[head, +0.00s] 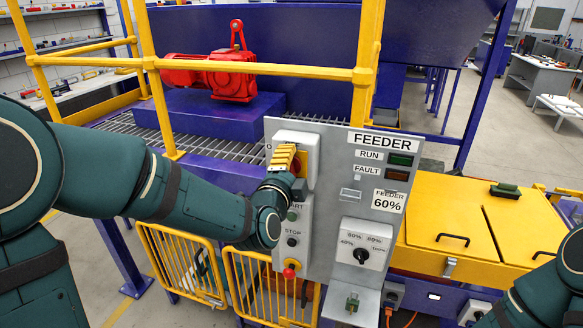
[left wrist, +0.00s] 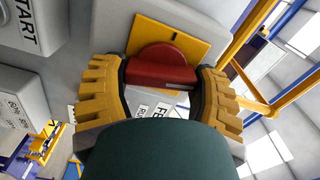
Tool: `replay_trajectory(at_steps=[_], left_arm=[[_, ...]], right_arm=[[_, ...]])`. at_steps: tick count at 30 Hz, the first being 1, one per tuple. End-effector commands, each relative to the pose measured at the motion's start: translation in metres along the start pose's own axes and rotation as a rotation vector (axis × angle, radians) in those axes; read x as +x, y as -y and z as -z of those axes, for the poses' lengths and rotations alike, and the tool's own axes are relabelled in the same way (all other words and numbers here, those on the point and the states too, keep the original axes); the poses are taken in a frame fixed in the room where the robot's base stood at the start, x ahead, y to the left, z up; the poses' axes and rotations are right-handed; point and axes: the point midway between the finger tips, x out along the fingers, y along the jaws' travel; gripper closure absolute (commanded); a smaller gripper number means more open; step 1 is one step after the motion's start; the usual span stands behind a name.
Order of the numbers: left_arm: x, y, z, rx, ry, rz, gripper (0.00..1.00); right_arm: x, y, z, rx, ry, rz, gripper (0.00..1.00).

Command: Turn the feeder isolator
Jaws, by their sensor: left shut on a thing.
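The feeder isolator is a red rotary handle (left wrist: 163,62) on a yellow plate (left wrist: 188,38), seen close up in the left wrist view. Its grey box (head: 300,138) is at the top left of the FEEDER panel (head: 338,200) in the head view. My left gripper (head: 286,158) is at the isolator, and its yellow ribbed fingers hide the handle in the head view. In the left wrist view the fingers are on both sides of the red handle, shut on it. My right gripper is out of view; only part of my right arm shows at the lower right.
Below the isolator are the START button (head: 292,216), the STOP button (head: 292,242) and a red knob (head: 290,271). A speed selector (head: 361,256) is to their right. Yellow railings (head: 250,68) stand behind the panel, and a yellow cabinet (head: 470,215) is at the right.

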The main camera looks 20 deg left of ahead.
Motion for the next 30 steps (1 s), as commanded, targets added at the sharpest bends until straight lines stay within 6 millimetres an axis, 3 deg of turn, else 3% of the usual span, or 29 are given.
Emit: replay_trajectory(at_steps=[12, 29, 30], left_arm=[[-0.0009, -0.0042, 0.0000, 0.193, -0.001, -0.008, 0.71], [-0.0010, -0.0048, -0.0001, 0.221, -0.001, -0.009, 0.71], [-0.0009, -0.0048, -0.0001, 0.221, -0.001, -0.009, 0.23]], right_arm=[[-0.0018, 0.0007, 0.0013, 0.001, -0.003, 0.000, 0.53], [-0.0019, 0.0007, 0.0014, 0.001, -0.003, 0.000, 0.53], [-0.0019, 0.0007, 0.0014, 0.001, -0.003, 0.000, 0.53]])
